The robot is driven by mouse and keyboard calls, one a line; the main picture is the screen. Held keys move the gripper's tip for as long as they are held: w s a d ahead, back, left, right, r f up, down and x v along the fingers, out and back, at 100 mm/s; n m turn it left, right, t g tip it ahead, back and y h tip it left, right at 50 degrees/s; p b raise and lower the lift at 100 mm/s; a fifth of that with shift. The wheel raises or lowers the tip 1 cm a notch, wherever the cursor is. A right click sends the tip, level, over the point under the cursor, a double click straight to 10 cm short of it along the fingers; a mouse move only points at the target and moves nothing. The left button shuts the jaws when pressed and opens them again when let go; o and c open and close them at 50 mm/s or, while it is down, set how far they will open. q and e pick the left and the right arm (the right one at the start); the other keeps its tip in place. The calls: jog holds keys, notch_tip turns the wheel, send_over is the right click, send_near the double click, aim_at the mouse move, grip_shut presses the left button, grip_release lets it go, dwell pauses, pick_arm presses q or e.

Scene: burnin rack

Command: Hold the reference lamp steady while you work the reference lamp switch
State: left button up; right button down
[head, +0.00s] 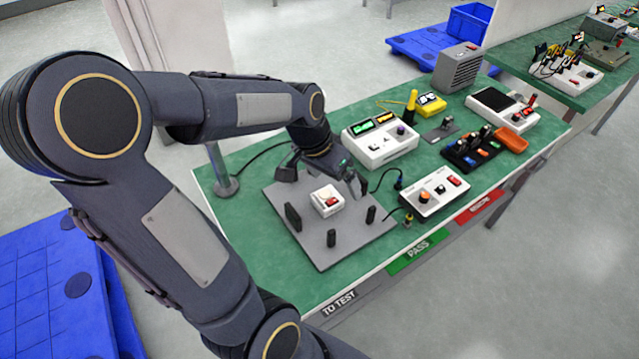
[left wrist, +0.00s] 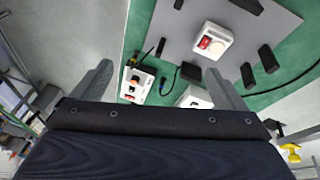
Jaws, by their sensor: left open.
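A small white box with a red rocker switch (head: 327,201) sits on a grey plate (head: 328,249) on the green bench. I take it to be the reference lamp with its switch, but no label on it is readable. The box also shows in the left wrist view (left wrist: 213,40), past the fingertips. My left gripper (head: 323,180) is open and empty, with its fingers spread above the back of the plate, apart from the box. Both fingers show in the left wrist view (left wrist: 158,80), with nothing between them. My right gripper is in neither view.
Several dark upright posts (head: 331,238) stand on the plate around the box. A white control box with an orange knob (head: 435,193) and a white meter unit (head: 381,145) stand close by, with black cables. More devices fill the bench's far end. A grey pole (head: 219,165) stands at its left.

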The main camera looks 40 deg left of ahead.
pick_arm(q)
jog(key=w+a+f+m+g+y, duration=0.1)
jog(key=w+a+f+g, duration=0.1)
jog(key=w+a+f, duration=0.3)
jog(key=m+g+y, duration=0.1)
jog(key=m, duration=0.1)
send_over(323, 200)
notch_tip(323, 200, down, 11)
jog(key=shift+a+r+b, duration=0.1)
jog(key=shift+b, duration=0.2)
notch_tip(323, 200, down, 8)
jog(key=b, duration=0.5)
jog(key=shift+r, duration=0.1)
jog(key=c, duration=1.2)
jog(key=shift+o, duration=0.2)
